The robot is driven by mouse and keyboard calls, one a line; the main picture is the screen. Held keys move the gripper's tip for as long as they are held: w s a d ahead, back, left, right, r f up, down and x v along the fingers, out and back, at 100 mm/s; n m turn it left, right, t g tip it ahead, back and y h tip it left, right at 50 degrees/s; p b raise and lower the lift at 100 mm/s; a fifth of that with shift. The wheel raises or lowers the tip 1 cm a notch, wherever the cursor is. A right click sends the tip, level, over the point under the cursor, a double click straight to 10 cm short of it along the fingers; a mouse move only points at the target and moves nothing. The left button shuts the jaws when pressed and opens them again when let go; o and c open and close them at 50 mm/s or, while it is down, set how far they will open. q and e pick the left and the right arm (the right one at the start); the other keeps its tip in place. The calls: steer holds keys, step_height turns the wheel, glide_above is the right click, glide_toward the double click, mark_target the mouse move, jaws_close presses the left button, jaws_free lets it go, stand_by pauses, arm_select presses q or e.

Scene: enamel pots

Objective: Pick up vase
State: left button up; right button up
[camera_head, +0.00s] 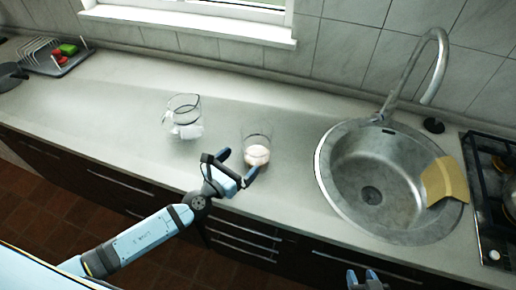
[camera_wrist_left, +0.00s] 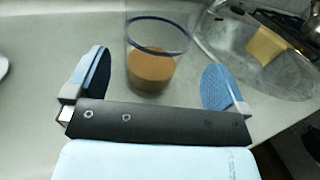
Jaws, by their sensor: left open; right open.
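The vase seems to be the clear glass vessel (camera_head: 257,150) with a pale filling at its bottom, upright on the counter left of the sink. In the left wrist view the vase (camera_wrist_left: 153,65) has a dark rim and a tan filling, and appears between the two blue finger pads. My left gripper (camera_head: 238,165) is open and empty, just in front of the vase; whether it touches is unclear. My right gripper (camera_head: 366,279) is open at the bottom edge, in front of the counter, mostly cut off.
A glass jug (camera_head: 184,118) stands left of the vase. The round metal sink (camera_head: 330,165) with a tall faucet (camera_head: 440,65) lies to the right, a tan cloth-like piece (camera_head: 443,180) over its rim. A stove (camera_head: 495,180) and dish rack (camera_head: 45,58) flank the counter.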

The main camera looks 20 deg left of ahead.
mark_target(265, 138)
arm_select(q)
steer(key=x, duration=0.5)
steer(key=p+x, duration=0.1)
steer(key=x, duration=0.1)
steer(key=shift+w+f, duration=0.35)
steer(key=shift+f, duration=0.05)
steer(key=shift+s, duration=0.1)
steer(key=shift+c, duration=0.2)
steer(key=shift+r, duration=0.1)
steer(key=c, duration=0.9)
steer(key=shift+r, duration=0.1)
steer(key=shift+c, duration=0.2)
